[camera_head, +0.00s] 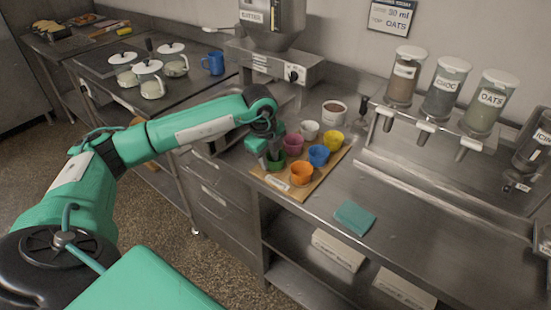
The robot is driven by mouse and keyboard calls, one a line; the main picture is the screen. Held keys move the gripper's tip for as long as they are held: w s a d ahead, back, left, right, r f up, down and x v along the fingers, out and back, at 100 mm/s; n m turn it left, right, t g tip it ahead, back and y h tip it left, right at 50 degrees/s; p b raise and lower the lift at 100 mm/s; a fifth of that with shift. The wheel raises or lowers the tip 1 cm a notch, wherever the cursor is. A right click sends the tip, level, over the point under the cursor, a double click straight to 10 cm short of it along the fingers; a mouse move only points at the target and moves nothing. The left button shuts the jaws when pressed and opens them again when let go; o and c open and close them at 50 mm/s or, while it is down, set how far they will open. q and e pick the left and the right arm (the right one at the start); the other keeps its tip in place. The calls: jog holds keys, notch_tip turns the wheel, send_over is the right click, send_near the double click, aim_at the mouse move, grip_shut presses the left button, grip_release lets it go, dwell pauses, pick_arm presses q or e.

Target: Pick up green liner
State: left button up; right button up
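The green liner (275,164) is a small cup at the left corner of a wooden board (290,189) on the steel counter. My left gripper (267,157) comes in from the left and points down at the green liner, its fingers at or just over the rim. The fingers partly hide the liner, and I cannot tell whether they touch or grip it. The liner appears upright on the board. My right gripper is not in view.
Pink (293,144), white (309,130), yellow (333,140), blue (318,155) and orange (301,174) liners crowd the same board. A brown-filled bowl (334,111) stands behind. Dispensers (443,90) line the back right. A teal cloth (355,217) lies in front; counter beyond it is clear.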

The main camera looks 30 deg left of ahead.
pick_arm(q)
jog(key=shift+w+f, duration=0.2)
jog(key=shift+f, duration=1)
grip_shut()
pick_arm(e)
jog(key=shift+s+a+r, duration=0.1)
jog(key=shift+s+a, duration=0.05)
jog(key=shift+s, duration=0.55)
pick_arm(q)
jog(key=shift+r, duration=0.1)
